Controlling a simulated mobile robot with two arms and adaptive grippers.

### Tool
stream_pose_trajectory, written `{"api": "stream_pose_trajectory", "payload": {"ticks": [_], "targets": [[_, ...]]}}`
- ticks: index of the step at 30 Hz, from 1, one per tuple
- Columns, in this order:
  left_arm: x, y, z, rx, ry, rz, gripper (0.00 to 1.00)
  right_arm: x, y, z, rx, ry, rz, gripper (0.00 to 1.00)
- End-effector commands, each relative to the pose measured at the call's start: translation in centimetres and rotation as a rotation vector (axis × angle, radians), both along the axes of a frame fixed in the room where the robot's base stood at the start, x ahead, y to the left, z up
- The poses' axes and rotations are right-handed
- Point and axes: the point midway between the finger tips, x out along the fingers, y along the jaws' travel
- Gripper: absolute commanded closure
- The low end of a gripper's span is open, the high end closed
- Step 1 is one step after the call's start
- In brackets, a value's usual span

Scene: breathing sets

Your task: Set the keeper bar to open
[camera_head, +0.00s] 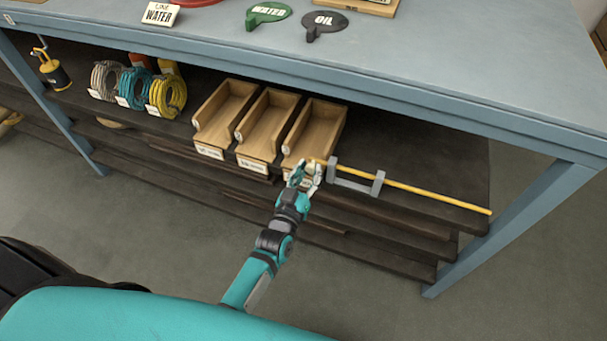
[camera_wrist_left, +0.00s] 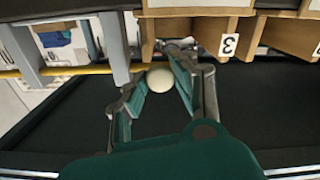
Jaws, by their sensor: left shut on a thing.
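The keeper bar is a thin yellow rod (camera_head: 430,196) along the front edge of the shelf under the bench. It runs through a grey two-post bracket (camera_head: 356,184) and extends far to the right. My left gripper (camera_head: 306,174) is at the bar's left end, in front of the right-hand wooden bin. In the left wrist view, the yellow rod (camera_wrist_left: 85,70) passes the grey posts and leads to a cream ball knob (camera_wrist_left: 159,79). The fingers of my left gripper (camera_wrist_left: 153,84) are closed around this knob. My right gripper is not in view.
Three wooden bins (camera_head: 262,128) stand side by side on the shelf. The bench top (camera_head: 420,55) overhangs the shelf, and a blue leg (camera_head: 510,228) stands at the right.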

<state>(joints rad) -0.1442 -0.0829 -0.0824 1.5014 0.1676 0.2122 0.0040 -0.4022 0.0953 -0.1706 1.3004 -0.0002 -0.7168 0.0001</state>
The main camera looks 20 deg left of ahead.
Motion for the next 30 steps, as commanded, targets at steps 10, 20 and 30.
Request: {"api": "stream_pose_trajectory", "payload": {"ticks": [10,20,30], "targets": [[0.26,-0.37,-0.05,0.0,0.0,0.0,1.0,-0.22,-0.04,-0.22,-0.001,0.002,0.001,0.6],[0.26,-0.35,-0.03,-0.001,0.0,0.0,0.53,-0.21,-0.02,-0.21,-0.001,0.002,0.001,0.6],[0.02,-0.32,-0.03,0.0,0.0,0.0,0.49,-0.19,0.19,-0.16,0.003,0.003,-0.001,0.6]]}}
